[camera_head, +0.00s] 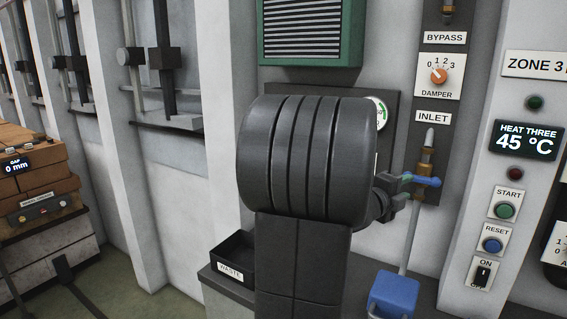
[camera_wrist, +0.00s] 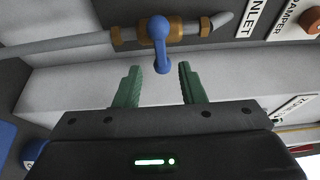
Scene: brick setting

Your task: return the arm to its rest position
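My arm (camera_head: 305,160) stands raised and bent in the middle of the head view, hiding part of the wall behind it. My gripper (camera_head: 402,187) is at its right, beside the blue handle (camera_head: 428,181) of the inlet valve. In the wrist view my gripper (camera_wrist: 158,84) is open, with its two green fingers apart and nothing held. The blue handle (camera_wrist: 160,45) hangs from the brass valve body and its tip reaches toward the gap between the fingers. I cannot tell how far it lies from the fingertips.
The inlet pipe (camera_head: 408,240) runs down beside my gripper. A blue box (camera_head: 394,294) and a black waste tray (camera_head: 232,262) are on the ledge below. A control panel (camera_head: 505,175) reading 45 °C stands at the right. A green louvred unit (camera_head: 312,62) is above my arm.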

